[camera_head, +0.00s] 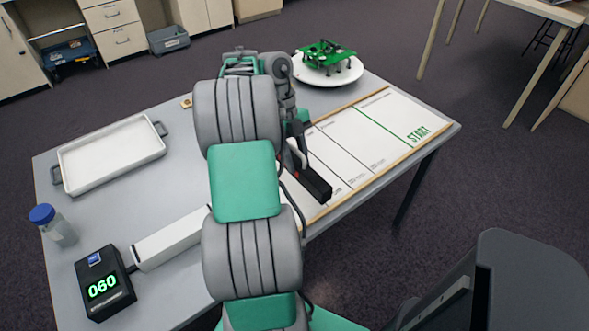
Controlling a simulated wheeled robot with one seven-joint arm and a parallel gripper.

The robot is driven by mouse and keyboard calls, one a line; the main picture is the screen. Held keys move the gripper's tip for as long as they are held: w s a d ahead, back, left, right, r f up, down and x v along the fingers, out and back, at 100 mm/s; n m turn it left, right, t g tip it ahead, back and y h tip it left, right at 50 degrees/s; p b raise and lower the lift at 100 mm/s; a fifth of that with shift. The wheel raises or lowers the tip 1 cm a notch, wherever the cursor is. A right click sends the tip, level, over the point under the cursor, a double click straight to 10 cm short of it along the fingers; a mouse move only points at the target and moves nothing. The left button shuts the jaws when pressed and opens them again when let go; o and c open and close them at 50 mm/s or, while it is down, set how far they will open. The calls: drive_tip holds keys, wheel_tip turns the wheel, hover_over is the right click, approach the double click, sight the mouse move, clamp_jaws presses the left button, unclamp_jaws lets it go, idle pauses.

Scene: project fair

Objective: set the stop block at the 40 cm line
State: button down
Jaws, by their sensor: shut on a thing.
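A dark block (314,186) with a red patch, which looks like the stop block, lies across the white track board (375,137) near its front edge. My gripper (300,158) points down at the block's far end and is shut on it; my arm hides much of the grip. The board has a green START line (384,124) at its right and several thin dark cross lines to the left of it. The labels by these lines are too small to read, so I cannot tell which is the 40 cm line. My arm covers the board's left part.
A green legged device (325,54) stands on a round white plate (346,75) behind the board. A white tray (111,155), a blue-capped jar (58,228), a black display reading 060 (104,284) and a long white bar (170,238) are at left. A dark chair (530,275) stands at front right.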

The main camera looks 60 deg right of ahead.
drive_tip(key=d+f, duration=0.1)
drive_tip(key=w+d+f, duration=0.1)
drive_tip(key=f, duration=0.1)
drive_tip(key=w+d+f, duration=0.1)
drive_tip(key=f, duration=0.1)
drive_tip(key=shift+d, duration=0.25)
drive_tip(key=shift+w+f+b, duration=0.15)
drive_tip(key=shift+f+b, duration=0.9)
drive_tip(key=shift+f, duration=0.75)
drive_tip(key=c, duration=1)
unclamp_jaws()
drive_tip(key=shift+r, duration=0.1)
